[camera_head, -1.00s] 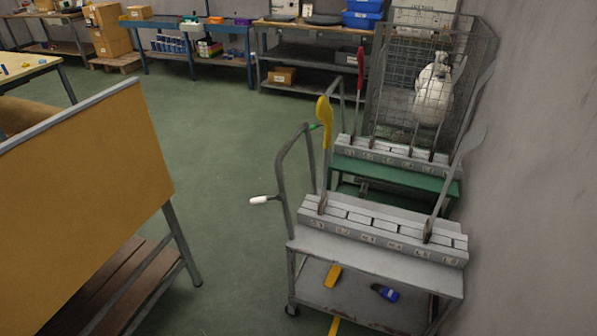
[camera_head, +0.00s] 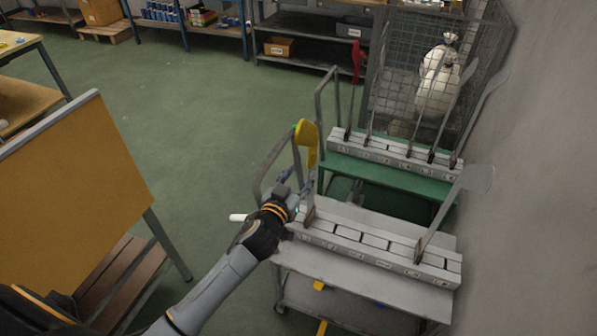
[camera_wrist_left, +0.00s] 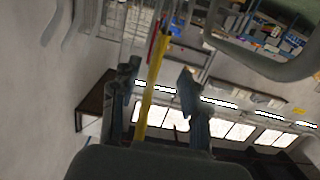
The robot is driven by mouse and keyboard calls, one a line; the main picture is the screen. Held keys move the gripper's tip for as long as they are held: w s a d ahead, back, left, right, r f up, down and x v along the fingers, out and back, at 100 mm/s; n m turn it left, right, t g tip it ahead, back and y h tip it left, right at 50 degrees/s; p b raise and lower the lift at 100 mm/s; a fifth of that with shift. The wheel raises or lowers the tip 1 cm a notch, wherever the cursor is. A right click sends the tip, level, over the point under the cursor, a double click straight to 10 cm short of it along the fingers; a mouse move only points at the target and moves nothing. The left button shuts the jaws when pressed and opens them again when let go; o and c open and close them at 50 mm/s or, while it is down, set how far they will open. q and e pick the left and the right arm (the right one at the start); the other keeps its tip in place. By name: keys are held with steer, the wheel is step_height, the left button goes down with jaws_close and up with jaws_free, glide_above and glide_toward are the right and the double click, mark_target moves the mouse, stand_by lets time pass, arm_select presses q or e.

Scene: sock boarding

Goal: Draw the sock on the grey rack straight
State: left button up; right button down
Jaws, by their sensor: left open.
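A yellow sock (camera_head: 307,143) hangs over the top of an upright board at the left end of the grey rack (camera_head: 372,242). Its upper part leans to one side. My left gripper (camera_head: 301,192) is open at the board, just below the yellow sock in the head view. In the left wrist view the sock shows edge-on as a narrow yellow strip (camera_wrist_left: 152,90) between the two open fingers (camera_wrist_left: 157,88). I cannot tell whether either finger touches it. My right gripper is not in view.
A bare board (camera_head: 440,215) stands at the grey rack's right end, near the wall. Behind is a green rack (camera_head: 390,180) with several boards and a red sock (camera_head: 357,62). A wire cage (camera_head: 395,85) holds a white sack (camera_head: 437,80).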

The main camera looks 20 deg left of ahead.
mark_target(309, 160)
arm_select(q)
steer(key=shift+w+f+b, duration=0.1)
steer(key=shift+w+b, duration=0.4)
steer(key=shift+w, duration=1.25)
steer(key=w, duration=0.1)
steer(key=w+b, duration=0.1)
steer(key=w, duration=0.2)
steer(key=shift+d+f, duration=0.15)
steer(key=shift+f, duration=0.15)
steer(key=shift+w+b, duration=0.5)
steer(key=shift+w, duration=0.35)
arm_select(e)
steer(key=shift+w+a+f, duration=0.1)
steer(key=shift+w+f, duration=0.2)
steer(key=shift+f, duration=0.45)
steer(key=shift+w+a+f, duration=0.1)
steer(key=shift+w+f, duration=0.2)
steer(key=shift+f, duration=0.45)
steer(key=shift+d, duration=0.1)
arm_select(q)
steer(key=shift+c, duration=0.7)
jaws_close()
steer(key=shift+f, duration=0.3)
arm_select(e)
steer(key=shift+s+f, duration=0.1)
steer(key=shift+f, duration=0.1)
arm_select(q)
steer(key=shift+s+f, duration=0.1)
